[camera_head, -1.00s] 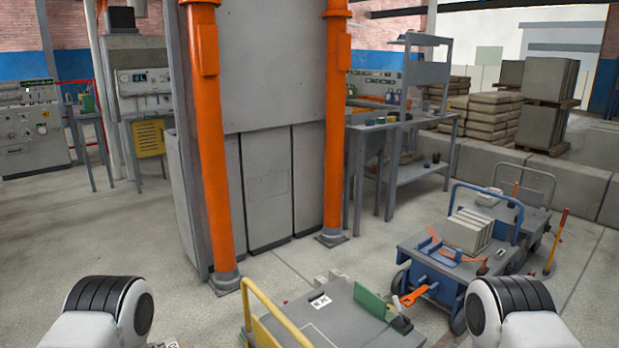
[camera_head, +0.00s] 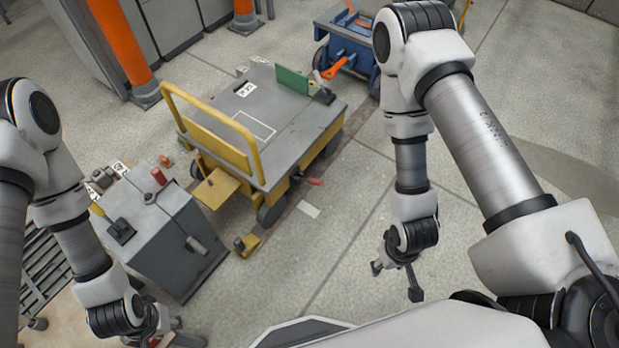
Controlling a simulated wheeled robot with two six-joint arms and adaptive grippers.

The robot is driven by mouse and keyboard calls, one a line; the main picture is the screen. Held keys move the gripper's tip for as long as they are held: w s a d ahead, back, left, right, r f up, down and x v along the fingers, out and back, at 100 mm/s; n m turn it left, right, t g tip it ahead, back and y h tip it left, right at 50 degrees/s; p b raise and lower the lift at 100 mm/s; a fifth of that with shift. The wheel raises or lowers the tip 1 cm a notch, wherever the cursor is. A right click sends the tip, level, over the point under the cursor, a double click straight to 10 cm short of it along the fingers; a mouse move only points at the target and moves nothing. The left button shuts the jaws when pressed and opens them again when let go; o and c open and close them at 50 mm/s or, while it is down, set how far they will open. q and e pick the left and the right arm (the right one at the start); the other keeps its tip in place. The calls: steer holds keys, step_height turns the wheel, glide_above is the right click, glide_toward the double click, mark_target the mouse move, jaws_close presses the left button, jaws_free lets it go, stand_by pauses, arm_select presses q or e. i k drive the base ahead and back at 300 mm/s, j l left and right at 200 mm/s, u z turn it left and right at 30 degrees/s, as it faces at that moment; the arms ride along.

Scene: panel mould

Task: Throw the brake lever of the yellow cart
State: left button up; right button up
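The yellow cart (camera_head: 252,182) stands left of centre, with a grey deck and a yellow push handle. A small lever on a black base (camera_head: 322,95) sits at the deck's far right corner, beside a green plate. A red-tipped handle (camera_head: 314,181) sticks out low on the cart's near right side. I cannot tell which is the brake lever. My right gripper (camera_head: 396,281) hangs over the floor, right of the cart and clear of it, with its fingers apart and empty. My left gripper (camera_head: 172,334) is at the bottom edge, near the grey cabinet; its fingers are partly hidden.
A grey cabinet (camera_head: 185,245) with a red knob (camera_head: 158,176) stands close left of the cart. A blue cart (camera_head: 349,50) is behind its far right corner. Orange posts (camera_head: 120,45) rise at the back left. Floor right of the cart is free.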

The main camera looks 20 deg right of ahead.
mark_target(315, 182)
steer(key=i+l, duration=0.25)
steer(key=i, duration=0.25)
steer(key=i+l, duration=0.3)
steer(key=i, duration=0.2)
